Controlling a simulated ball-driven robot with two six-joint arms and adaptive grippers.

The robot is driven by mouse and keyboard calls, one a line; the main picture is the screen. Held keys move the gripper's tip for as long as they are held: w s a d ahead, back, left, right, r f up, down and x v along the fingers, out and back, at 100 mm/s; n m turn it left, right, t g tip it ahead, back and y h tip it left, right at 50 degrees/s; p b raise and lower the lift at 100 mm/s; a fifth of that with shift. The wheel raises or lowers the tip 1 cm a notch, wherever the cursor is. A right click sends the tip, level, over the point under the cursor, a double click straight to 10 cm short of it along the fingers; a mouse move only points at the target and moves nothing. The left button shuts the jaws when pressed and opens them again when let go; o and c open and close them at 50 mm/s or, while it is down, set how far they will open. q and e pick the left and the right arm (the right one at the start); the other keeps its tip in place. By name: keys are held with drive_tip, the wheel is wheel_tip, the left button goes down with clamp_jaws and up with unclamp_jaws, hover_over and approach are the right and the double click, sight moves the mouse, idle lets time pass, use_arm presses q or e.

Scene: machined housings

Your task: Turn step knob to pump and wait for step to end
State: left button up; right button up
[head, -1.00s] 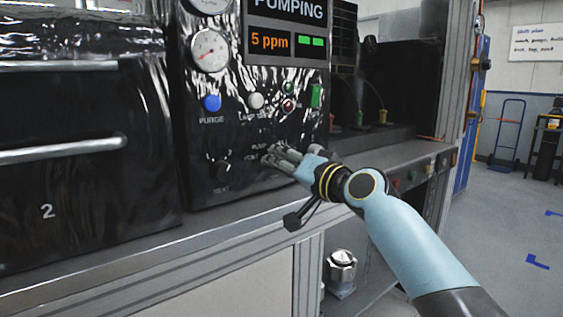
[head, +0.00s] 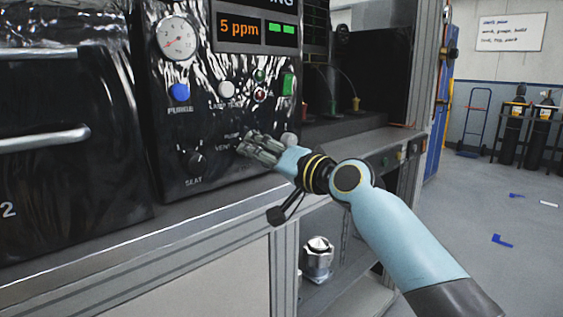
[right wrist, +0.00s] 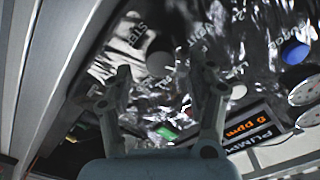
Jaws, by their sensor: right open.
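A black control panel (head: 220,180) carries buttons, a gauge and a display (head: 252,31) reading "5 ppm"; the line above it is cut off. In the right wrist view the display (right wrist: 258,125) shows "5 ppm" and part of "PUMPING". A round grey knob (right wrist: 160,64) sits by the "STEP" lettering, and a grey round part (head: 289,139) shows behind my gripper in the head view. My right gripper (head: 253,148) is open in front of the lower panel. In the wrist view its fingers (right wrist: 163,78) lie either side of the knob; contact cannot be told.
A black knob (head: 197,158) labelled "SEAT", a blue purge button (head: 179,92) and a green switch (head: 287,83) are nearby on the panel. A metal ledge (head: 180,225) runs below. A metal fitting (head: 318,258) stands on a lower shelf.

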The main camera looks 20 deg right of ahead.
drive_tip(key=v, duration=0.9)
drive_tip(key=shift+s, duration=0.2)
drive_tip(key=s+d+f+g+h, duration=0.2)
drive_tip(key=s+f, duration=0.2)
drive_tip(key=f, duration=0.9)
drive_tip(key=s+d+f+m+g+h, duration=0.1)
drive_tip(key=s+d+f+g, duration=0.2)
drive_tip(key=f, duration=1)
drive_tip(key=s+f+g+h, duration=0.2)
drive_tip(key=s+f, duration=0.3)
drive_tip(key=f, duration=0.8)
drive_tip(key=s+d+f+n+g+h, duration=0.15)
drive_tip(key=s+f+g, duration=0.25)
drive_tip(key=s+f, duration=1.1)
drive_tip(key=s+f+n+g, duration=0.2)
drive_tip(key=s+f, duration=0.2)
drive_tip(key=s, duration=0.8)
drive_tip(key=s+d+f+n+g, duration=0.1)
drive_tip(key=s+f+n+g, duration=0.2)
drive_tip(key=s, duration=0.9)
drive_tip(key=shift+s+f+b, duration=0.35)
drive_tip(key=shift+f, duration=0.6)
